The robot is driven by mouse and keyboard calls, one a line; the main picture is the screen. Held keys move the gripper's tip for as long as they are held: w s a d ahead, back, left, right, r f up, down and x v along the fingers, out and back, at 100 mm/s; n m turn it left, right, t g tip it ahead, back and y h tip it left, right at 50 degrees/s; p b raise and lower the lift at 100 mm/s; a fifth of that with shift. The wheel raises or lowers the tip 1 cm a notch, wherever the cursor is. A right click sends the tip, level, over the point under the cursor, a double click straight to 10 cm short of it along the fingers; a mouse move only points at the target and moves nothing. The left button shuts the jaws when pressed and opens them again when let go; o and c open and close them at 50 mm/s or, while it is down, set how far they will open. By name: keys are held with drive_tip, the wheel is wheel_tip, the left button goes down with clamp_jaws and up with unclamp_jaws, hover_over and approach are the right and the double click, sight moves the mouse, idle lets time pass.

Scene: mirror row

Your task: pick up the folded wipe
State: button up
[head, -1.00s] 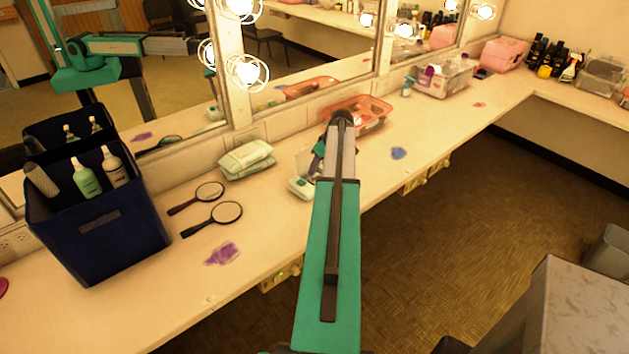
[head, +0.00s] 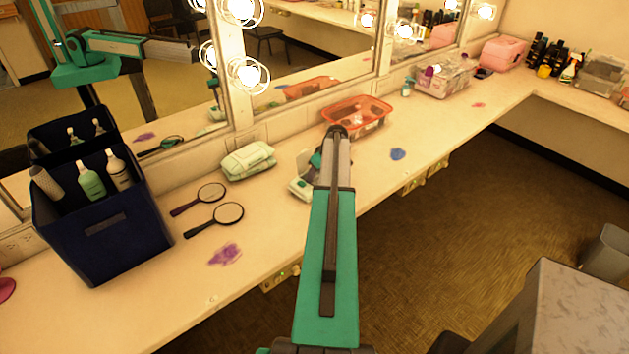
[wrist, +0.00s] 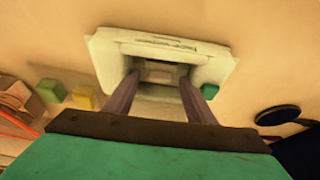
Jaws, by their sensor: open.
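A cream, roughly rectangular holder (wrist: 107,57) lies under my gripper (wrist: 159,80) in the wrist view, with a recess in its middle. A small pale folded piece, seemingly the folded wipe (wrist: 158,74), shows in that recess between my fingertips. My gripper is open, with one finger on each side of the recess; I cannot tell whether they touch anything. In the head view the holder (head: 300,188) is partly hidden behind my arm, and the wipe cannot be made out. My fingertips are hidden there too.
An orange tray (head: 380,108) stands beyond my arm. A pale green packet (head: 248,160), two hand mirrors (head: 215,219) and a navy caddy (head: 105,235) with bottles are to the left. Purple (head: 225,254) and blue (head: 398,154) smears mark the counter.

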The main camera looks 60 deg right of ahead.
sight(317, 177)
idle(0.5)
drive_tip(key=c, duration=0.8)
drive_tip(key=shift+r, duration=0.1)
drive_tip(key=shift+r+b, duration=1.2)
drive_tip(key=shift+r, duration=0.35)
drive_tip(key=s+a+r+b, duration=0.1)
drive_tip(key=s+a+b, duration=0.4)
drive_tip(key=s+a, duration=0.6)
drive_tip(key=shift+a+r, duration=0.2)
drive_tip(key=shift+r, duration=0.1)
drive_tip(key=shift+s, duration=0.1)
